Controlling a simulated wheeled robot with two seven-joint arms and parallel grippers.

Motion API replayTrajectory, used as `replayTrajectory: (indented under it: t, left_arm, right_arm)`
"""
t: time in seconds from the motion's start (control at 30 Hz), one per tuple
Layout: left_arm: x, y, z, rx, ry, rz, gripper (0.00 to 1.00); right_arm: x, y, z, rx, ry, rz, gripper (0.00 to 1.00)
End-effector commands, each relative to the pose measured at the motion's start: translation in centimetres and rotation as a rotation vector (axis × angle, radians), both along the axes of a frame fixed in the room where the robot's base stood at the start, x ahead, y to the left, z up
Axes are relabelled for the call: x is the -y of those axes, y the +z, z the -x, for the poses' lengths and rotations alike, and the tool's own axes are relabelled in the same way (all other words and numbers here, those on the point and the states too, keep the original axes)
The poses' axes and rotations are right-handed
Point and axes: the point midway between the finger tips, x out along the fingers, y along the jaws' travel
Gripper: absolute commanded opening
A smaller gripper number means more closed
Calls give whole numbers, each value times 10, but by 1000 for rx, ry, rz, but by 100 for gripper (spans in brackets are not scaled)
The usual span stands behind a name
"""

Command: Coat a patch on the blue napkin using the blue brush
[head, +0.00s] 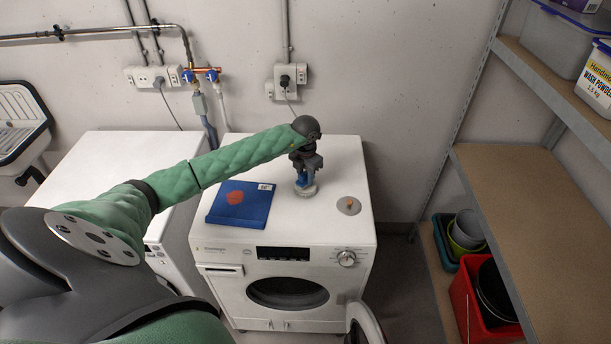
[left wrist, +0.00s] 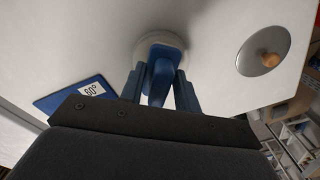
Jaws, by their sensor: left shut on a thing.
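The blue napkin (head: 222,213) lies flat on the right-hand white machine, with a red-orange patch near its middle and a white "60°" label at its back right corner. Its labelled corner shows in the left wrist view (left wrist: 62,101). My left gripper (head: 302,178) points down, right of the napkin, shut on the blue brush (left wrist: 158,72). The brush's lower end is at a small round pale pot (head: 306,191); its tip is hidden, so I cannot tell how deep it sits. The pot also shows in the left wrist view (left wrist: 166,40). My right gripper is out of view.
A round grey lid (head: 349,210) with an orange knob lies right of the pot. The machine (head: 340,160) has its round door open below. Another white machine (head: 105,160) stands left. Shelves (head: 520,200) with tubs and boxes stand right.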

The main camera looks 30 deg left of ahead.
Motion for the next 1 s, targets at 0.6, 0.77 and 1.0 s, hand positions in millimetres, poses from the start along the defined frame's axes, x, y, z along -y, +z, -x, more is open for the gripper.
replayTrajectory:
  t: [0.6, 0.77, 1.0]
  left_arm:
    - [0, -4, 0, 0, 0, 0, 14]
    - [0, -6, 0, 0, 0, 0, 14]
    - [0, -8, 0, 0, 0, 0, 14]
  right_arm:
    - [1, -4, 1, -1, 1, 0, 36]
    - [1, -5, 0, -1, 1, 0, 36]
    - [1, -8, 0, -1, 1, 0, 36]
